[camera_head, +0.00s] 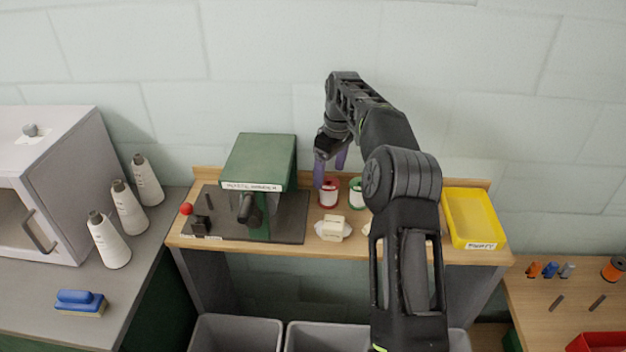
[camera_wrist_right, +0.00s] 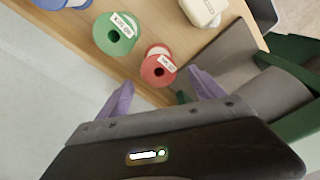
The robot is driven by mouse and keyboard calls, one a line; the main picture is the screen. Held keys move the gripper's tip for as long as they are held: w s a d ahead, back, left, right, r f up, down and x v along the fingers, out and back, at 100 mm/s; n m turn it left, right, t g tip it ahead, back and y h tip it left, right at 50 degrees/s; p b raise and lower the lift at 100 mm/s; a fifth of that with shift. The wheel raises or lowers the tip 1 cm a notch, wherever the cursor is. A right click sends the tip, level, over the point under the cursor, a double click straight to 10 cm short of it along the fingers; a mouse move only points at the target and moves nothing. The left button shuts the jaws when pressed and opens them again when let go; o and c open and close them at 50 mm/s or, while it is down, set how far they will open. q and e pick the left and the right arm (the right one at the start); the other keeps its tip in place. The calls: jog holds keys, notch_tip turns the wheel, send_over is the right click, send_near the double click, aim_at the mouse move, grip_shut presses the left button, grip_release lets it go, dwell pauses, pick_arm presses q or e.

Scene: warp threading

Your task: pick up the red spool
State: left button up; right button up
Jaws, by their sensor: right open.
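The red spool (camera_head: 328,194) stands upright on the wooden bench, right of the green machine. In the right wrist view the red spool (camera_wrist_right: 158,68) has a white label and a dark centre hole. My right gripper (camera_head: 330,172) is open and empty, its purple fingers just above and behind the red spool. In the right wrist view the spool lies ahead of the gap between the fingertips (camera_wrist_right: 163,90). I cannot tell whether a finger touches it. My left gripper is not in view.
A green spool (camera_head: 355,193) stands close right of the red one; it also shows in the wrist view (camera_wrist_right: 114,34). A cream block (camera_head: 333,228) lies in front. The green machine (camera_head: 262,163) is left, a yellow tray (camera_head: 474,220) right. The wall rises behind.

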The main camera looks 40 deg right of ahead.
aim_at(328, 191)
jog(key=shift+f, duration=1.2)
notch_tip(328, 191, down, 5)
jog(key=shift+w+r+p, duration=0.15)
jog(key=shift+r+p, duration=0.05)
jog(key=shift+p, duration=0.95)
jog(key=shift+f, duration=0.3)
jog(key=c, duration=1.5)
